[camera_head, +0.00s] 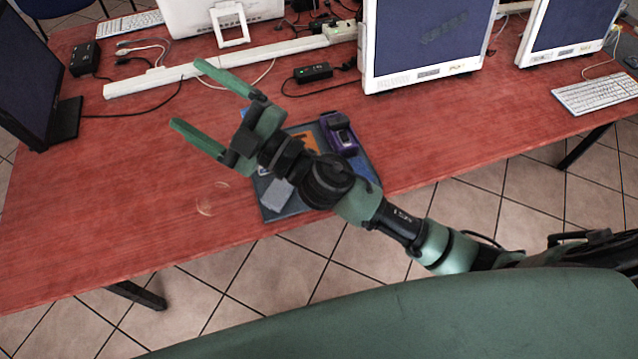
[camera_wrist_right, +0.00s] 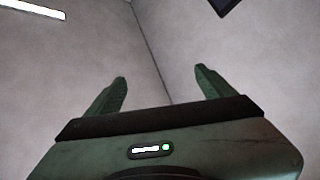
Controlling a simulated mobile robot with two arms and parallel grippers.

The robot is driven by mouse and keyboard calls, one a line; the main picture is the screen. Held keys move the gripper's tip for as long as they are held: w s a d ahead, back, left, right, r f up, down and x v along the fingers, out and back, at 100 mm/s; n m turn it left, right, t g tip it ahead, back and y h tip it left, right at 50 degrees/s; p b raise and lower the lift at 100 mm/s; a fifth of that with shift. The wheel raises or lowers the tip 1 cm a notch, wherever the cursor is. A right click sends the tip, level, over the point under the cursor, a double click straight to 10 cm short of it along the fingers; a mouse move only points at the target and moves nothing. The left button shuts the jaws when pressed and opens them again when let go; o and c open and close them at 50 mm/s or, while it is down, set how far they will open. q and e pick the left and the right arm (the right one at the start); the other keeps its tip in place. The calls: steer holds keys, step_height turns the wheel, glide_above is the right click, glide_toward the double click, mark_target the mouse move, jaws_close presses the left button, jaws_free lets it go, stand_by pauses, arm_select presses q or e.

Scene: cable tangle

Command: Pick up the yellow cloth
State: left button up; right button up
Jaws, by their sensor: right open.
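I see no yellow cloth in either view. My right gripper (camera_head: 188,95) is open with nothing between its green fingers, held above the red table (camera_head: 60,235) and pointing to the upper left. Its wrist and forearm cover part of a dark blue-grey tray (camera_head: 364,168) at the table's front edge. The right wrist view shows the two fingers (camera_wrist_right: 161,82) spread apart against a bare grey wall or ceiling. My left gripper is in neither view.
The tray holds a purple device (camera_head: 340,136), an orange item (camera_head: 303,138) and a grey item (camera_head: 275,196). A white cable channel (camera_head: 190,72), a black adapter (camera_head: 313,72) and loose cables lie behind. Monitors (camera_head: 425,45) stand at the back. The table's left front is clear.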

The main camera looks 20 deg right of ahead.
steer(key=s+a+f+n+g+y, duration=0.3)
steer(key=s+a+f+n+g, duration=0.4)
steer(key=n+g, duration=0.5)
step_height(320, 180, down, 10)
steer(key=d+n+g+h, duration=0.3)
steer(key=n+g+h, duration=0.15)
steer(key=h, duration=0.25)
steer(key=w+d+f+h, duration=0.2)
steer(key=d+f+h, duration=0.1)
steer(key=d, duration=0.5)
steer(key=w+d+f+t+h, duration=0.1)
steer(key=w+d+f+h, duration=0.2)
steer(key=d+h, duration=0.2)
steer(key=w+d+f+h, duration=0.2)
steer(key=d+f+h, duration=0.1)
steer(key=d, duration=0.7)
steer(key=shift+w+d+h, duration=0.25)
steer(key=shift+d+h, duration=0.05)
steer(key=shift+h, duration=0.1)
steer(key=f, duration=0.2)
steer(key=f+p, duration=0.1)
steer(key=f, duration=0.1)
steer(key=f+p, duration=0.1)
steer(key=f, duration=0.1)
steer(key=shift+w+f, duration=0.1)
steer(key=shift+w, duration=0.15)
steer(key=shift+f, duration=0.5)
steer(key=c, duration=1.4)
